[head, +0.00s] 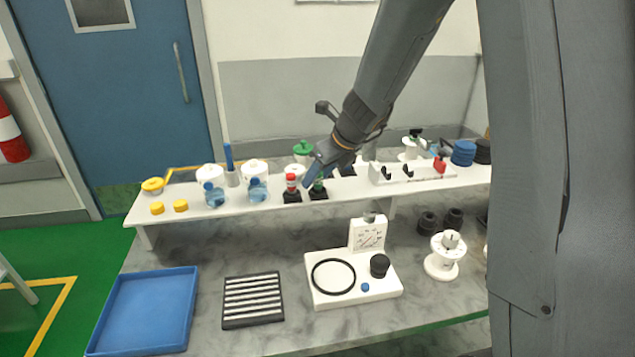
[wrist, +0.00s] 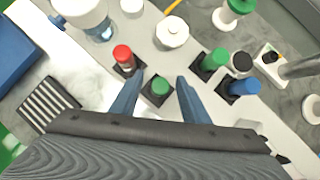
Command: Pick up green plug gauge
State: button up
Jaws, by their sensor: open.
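The green plug gauge (wrist: 160,87) stands in a black square base between the two blue-grey fingers of my gripper (wrist: 160,78) in the wrist view. Both fingers are apart, with a visible gap on each side of the green top. In the head view, my gripper (head: 316,172) is over the raised white shelf, and the green plug gauge (head: 318,185) shows just below the fingertips, partly hidden by them. A second green piece (wrist: 214,61) in a black base stands to its right in the wrist view.
A red-topped piece (wrist: 123,54) stands close on the left and a blue one (wrist: 243,87) on the right in the wrist view. White-lidded jars (head: 255,172) line the shelf (head: 150,208). A blue tray (head: 150,310) and slotted rack (head: 252,300) are on the bench below.

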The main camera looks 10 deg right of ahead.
grip_shut()
